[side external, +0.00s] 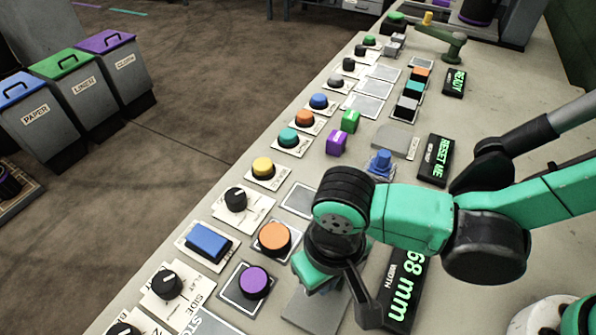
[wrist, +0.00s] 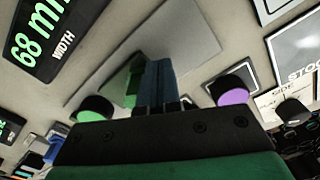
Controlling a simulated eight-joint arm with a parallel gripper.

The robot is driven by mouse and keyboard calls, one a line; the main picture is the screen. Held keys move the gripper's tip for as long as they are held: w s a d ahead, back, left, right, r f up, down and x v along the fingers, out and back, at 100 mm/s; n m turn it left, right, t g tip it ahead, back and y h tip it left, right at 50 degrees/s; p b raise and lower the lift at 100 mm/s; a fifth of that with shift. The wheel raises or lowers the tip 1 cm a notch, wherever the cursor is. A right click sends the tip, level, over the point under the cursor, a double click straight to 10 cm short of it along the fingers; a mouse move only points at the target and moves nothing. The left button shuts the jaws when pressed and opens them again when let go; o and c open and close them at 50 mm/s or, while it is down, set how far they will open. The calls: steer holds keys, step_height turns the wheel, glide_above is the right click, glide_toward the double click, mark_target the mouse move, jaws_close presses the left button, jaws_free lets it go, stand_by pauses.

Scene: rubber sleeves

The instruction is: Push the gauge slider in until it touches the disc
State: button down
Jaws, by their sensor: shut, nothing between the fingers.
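My gripper (side external: 318,275) is low over a grey plate (side external: 302,312) at the front of the bench, partly hidden by my own wrist. In the wrist view, its shut fingers (wrist: 158,85) stand together over the same plate (wrist: 130,45). A purple disc (side external: 255,281) sits on a dark square left of my gripper, and an orange disc (side external: 274,237) is just behind it. The width display (side external: 402,295) right of my gripper reads 68 mm; it also shows in the wrist view (wrist: 50,35). I cannot clearly pick out the gauge slider or tell its contact with a disc.
A blue rectangular button (side external: 208,241) and black dials (side external: 167,284) line the bench's left side. Purple (side external: 337,143) and green (side external: 350,121) blocks stand farther back. Lidded bins (side external: 75,100) stand on the floor.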

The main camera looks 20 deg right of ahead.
steer(key=shift+w+d, duration=0.9)
steer(key=shift+w, duration=0.05)
steer(key=shift+s, duration=0.1)
stand_by(0.7)
steer(key=shift+s+a, duration=0.45)
steer(key=shift+a, duration=0.1)
steer(key=shift+r, duration=3.5)
steer(key=w+d+r+m+t, duration=0.1)
steer(key=w+d+t, duration=0.1)
steer(key=d, duration=0.6)
steer(key=w+d+r+m+t, duration=0.1)
steer(key=w+d+r+t, duration=0.1)
steer(key=d, duration=0.6)
steer(key=w+d+r+m+t, duration=0.1)
steer(key=w+d+t, duration=0.1)
steer(key=d, duration=0.6)
steer(key=shift+w+r+t, duration=0.3)
steer(key=shift+r+t, duration=0.1)
steer(key=shift+t, duration=0.2)
